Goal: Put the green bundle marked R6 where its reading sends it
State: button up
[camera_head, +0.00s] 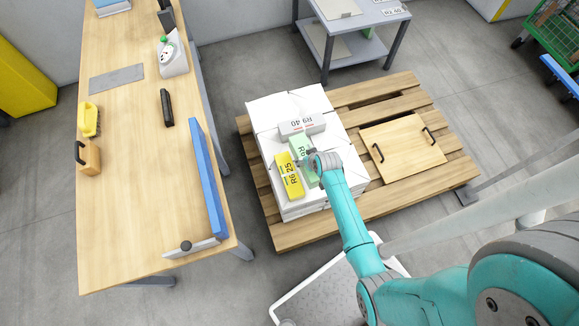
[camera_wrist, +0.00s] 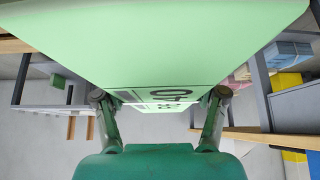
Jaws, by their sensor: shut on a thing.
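The green bundle (camera_head: 299,146) marked R6 is at the white stack (camera_head: 270,108) on the pallet, partly hidden by my gripper (camera_head: 314,162). In the wrist view the green bundle (camera_wrist: 160,45) fills the top, with a printed 40 near my fingers. My gripper (camera_wrist: 159,95) is shut on it. I cannot tell whether it touches the stack. Beside it on the stack lie a yellow bundle (camera_head: 288,176) marked R6 25 and a pale grey bundle (camera_head: 301,124) marked R9 40.
The wooden pallet (camera_head: 376,98) also carries a board with two black handles (camera_head: 402,147). The left table (camera_head: 130,215) holds a white dial device (camera_head: 172,58), a blue rail (camera_head: 206,180) and a yellow brush (camera_head: 90,119). A grey shelf table (camera_head: 352,18) stands behind the pallet.

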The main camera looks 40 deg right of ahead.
jog(key=shift+m, duration=0.4)
jog(key=d, duration=0.2)
jog(key=s+d, duration=0.1)
jog(key=d, duration=0.2)
jog(key=shift+s+d+r, duration=0.1)
jog(key=shift+d, duration=0.2)
jog(key=shift+s, duration=0.1)
jog(key=shift+f, duration=3.9)
jog(key=shift+f, duration=0.6)
jog(key=o, duration=1.7)
jog(key=shift+o, duration=1)
jog(key=shift+s+a+f, duration=0.1)
jog(key=shift+a, duration=0.05)
jog(key=v, duration=1.2)
